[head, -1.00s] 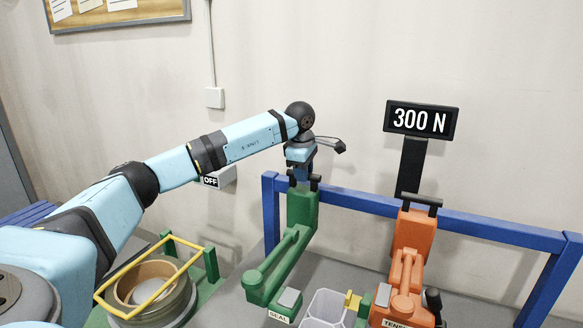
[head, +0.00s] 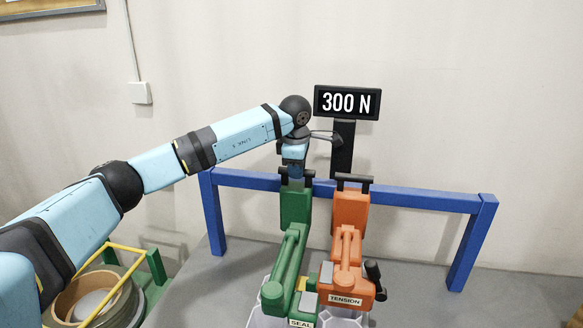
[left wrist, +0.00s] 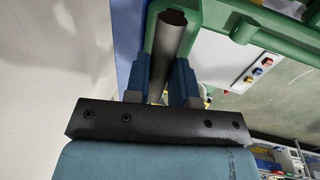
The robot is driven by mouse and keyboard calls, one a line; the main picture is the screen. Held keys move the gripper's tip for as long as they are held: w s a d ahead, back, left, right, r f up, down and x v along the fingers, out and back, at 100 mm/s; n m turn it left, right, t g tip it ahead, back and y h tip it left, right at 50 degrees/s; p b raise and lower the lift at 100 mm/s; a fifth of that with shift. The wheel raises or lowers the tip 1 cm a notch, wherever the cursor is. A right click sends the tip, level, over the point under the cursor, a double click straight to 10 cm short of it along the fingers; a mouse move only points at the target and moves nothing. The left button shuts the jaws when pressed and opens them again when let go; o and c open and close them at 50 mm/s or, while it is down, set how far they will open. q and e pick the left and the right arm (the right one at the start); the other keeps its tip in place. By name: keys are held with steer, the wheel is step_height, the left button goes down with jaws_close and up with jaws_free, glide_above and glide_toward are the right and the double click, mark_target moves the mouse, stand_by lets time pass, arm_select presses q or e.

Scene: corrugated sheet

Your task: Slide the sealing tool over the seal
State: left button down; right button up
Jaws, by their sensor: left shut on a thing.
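The green sealing tool (head: 294,207), labelled SEAL, hangs upright in front of the blue rail in the head view, with its lever sloping toward me. My left gripper (head: 293,182) is shut on the dark handle at its top. In the left wrist view, the two blue fingers (left wrist: 162,82) sit either side of the dark handle bar (left wrist: 168,38) within the tool's green frame (left wrist: 215,12). The orange tension tool (head: 350,212) stands just right of the green tool, a narrow gap between their upper parts. I cannot make out a seal. My right gripper is not in view.
A blue rail (head: 420,197) runs behind the tools. A display reading 300 N (head: 347,102) stands behind the orange tool. Pale clear bins (head: 262,318) lie below the tools. A strap coil (head: 90,300) in a yellow-green stand is at lower left. The grey tabletop at right is clear.

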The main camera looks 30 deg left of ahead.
arm_select(q)
steer(key=shift+d, duration=0.2)
steer(key=c, duration=1.1)
jaws_free()
steer(key=shift+o, duration=0.7)
steer(key=shift+w+d, duration=0.1)
steer(key=shift+d, duration=0.1)
steer(key=shift+a+r, duration=0.1)
steer(key=shift+a, duration=0.05)
steer(key=shift+r, duration=0.25)
step_height(320, 180, up, 13)
steer(key=s+d+b, duration=0.1)
steer(key=s, duration=0.1)
steer(key=shift+s+b, duration=0.3)
steer(key=shift+b, duration=0.05)
steer(key=shift+f, duration=0.15)
